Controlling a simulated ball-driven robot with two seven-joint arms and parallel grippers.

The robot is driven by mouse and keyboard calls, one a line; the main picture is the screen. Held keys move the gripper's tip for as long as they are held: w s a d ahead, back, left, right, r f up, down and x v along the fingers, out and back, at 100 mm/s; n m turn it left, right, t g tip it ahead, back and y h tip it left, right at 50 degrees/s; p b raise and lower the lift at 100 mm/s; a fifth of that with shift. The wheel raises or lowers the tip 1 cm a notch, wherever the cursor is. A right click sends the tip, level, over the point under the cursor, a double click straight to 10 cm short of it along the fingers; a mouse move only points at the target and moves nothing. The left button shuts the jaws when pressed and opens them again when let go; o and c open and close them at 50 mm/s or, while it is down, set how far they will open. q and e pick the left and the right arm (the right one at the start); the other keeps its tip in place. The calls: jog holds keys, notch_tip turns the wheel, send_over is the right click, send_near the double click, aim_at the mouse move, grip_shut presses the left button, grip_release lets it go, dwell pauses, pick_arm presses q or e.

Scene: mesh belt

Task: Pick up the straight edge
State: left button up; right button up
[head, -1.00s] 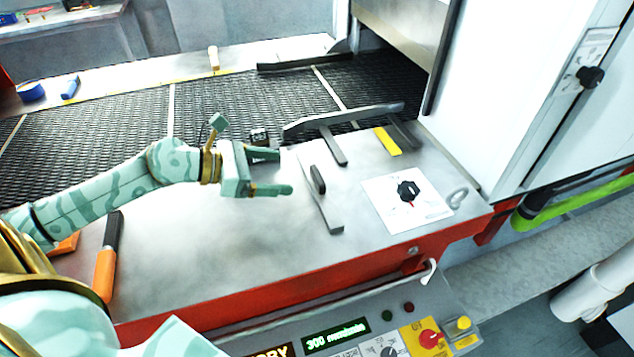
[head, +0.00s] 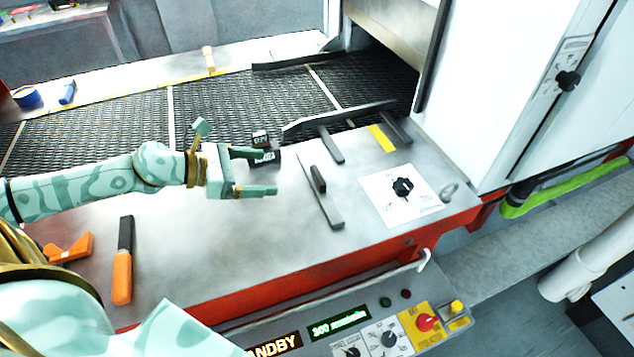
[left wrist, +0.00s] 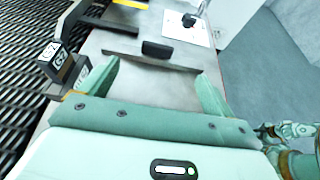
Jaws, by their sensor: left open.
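The straight edge is a long thin grey bar (head: 331,211) with a black grip on top. It lies flat on the grey metal table, right of my left gripper in the head view. In the left wrist view its bar (left wrist: 180,66) and black grip (left wrist: 157,49) lie ahead of the fingers. My left gripper (head: 268,172) is open and empty, its fingers pointing toward the straight edge with a gap between. In the left wrist view the spread fingers (left wrist: 158,72) show on either side of the bar's middle. My right gripper does not show.
Small dark labelled blocks (head: 260,137) sit close to the left gripper's far finger. A grey guide rail (head: 340,115) and mesh belt (head: 220,110) lie beyond. A dial plate (head: 380,208) is to the right; an orange-handled tool (head: 122,278) lies left.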

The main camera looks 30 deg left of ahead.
pick_arm(q)
jog(key=w, duration=0.1)
send_near(319, 173)
jog(key=x, duration=0.3)
jog(key=shift+w+d+r, duration=0.1)
jog(key=shift+w+d, duration=0.15)
jog(key=shift+d, duration=0.15)
jog(key=x, duration=0.6)
jog(key=shift+a+f, duration=0.1)
jog(key=shift+f, duration=0.3)
jog(key=shift+r+p, duration=0.15)
jog(key=shift+p, duration=0.15)
jog(key=c, duration=1.5)
